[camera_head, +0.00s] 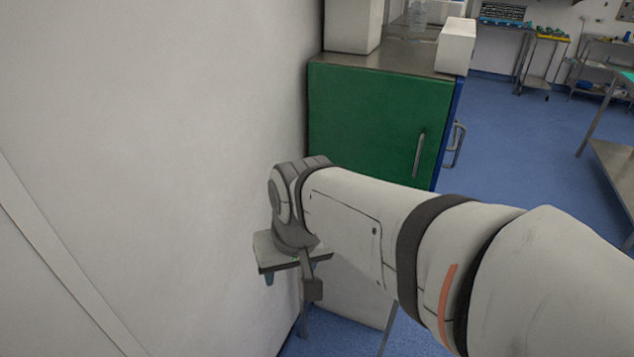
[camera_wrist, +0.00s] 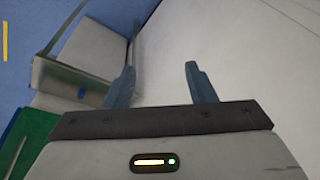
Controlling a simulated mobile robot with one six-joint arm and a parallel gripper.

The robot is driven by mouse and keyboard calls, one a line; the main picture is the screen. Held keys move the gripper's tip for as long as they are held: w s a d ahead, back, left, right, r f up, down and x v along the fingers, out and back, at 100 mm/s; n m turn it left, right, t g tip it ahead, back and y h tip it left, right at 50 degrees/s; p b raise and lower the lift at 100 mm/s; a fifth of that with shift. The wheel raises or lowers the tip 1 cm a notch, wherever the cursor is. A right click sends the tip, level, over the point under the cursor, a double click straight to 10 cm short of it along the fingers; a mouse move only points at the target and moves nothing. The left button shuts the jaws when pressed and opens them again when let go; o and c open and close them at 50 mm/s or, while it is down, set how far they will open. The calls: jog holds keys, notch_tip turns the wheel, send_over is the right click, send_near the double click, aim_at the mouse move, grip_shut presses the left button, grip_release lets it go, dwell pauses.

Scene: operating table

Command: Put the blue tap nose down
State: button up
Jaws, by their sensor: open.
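My gripper (camera_wrist: 160,70) is open in the wrist view, with its two blue-grey fingers apart and nothing between them. The fingers point toward a plain pale wall surface. In the head view my gripper (camera_head: 287,272) hangs low beside the white wall, to the left of the green cabinet and partly hidden by my own wrist. I see no blue tap in either view.
A white wall (camera_head: 150,130) fills the left side, close to my gripper. A green cabinet (camera_head: 365,125) with a metal top stands behind my arm. White boxes (camera_head: 456,46) stand on it. Blue floor (camera_head: 520,150) is open to the right, before a metal table (camera_head: 618,165).

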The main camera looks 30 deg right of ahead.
jog(key=w+d+f+m+t+y+b, duration=0.25)
jog(key=w+f+m+y, duration=0.2)
jog(key=w+m, duration=0.35)
jog(key=w+d+f+m+t+y+b, duration=0.1)
jog(key=w+d+f+m+y+b, duration=0.15)
jog(key=w+f+m, duration=0.5)
jog(key=w+d+f+m+t+h, duration=0.1)
jog(key=d+f+m+t+h, duration=0.1)
jog(key=d+m, duration=0.4)
jog(key=w+d+f+m+t+h+b, duration=0.1)
jog(key=d+f+m+h, duration=0.3)
jog(key=d, duration=1)
jog(key=w+d+f+m+t+h+b, duration=0.1)
jog(key=w+d+f+m+t+h, duration=0.1)
jog(key=d+f+m+t, duration=0.2)
jog(key=shift+w+d+f+m+h, duration=0.15)
jog(key=shift+d+f+m, duration=0.5)
jog(key=shift+d+m, duration=0.4)
jog(key=shift+s+d+f+m+h, duration=0.1)
jog(key=shift+d+f+m, duration=0.5)
jog(key=shift+d+m, duration=0.4)
jog(key=shift+w+d+f+m+h, duration=0.15)
jog(key=shift+d+f+m, duration=0.5)
jog(key=shift+d+m, duration=0.4)
jog(key=p+x, duration=0.1)
jog(key=x, duration=0.6)
jog(key=shift+w+r, duration=0.15)
jog(key=shift+w, duration=0.1)
jog(key=shift+c, duration=0.5)
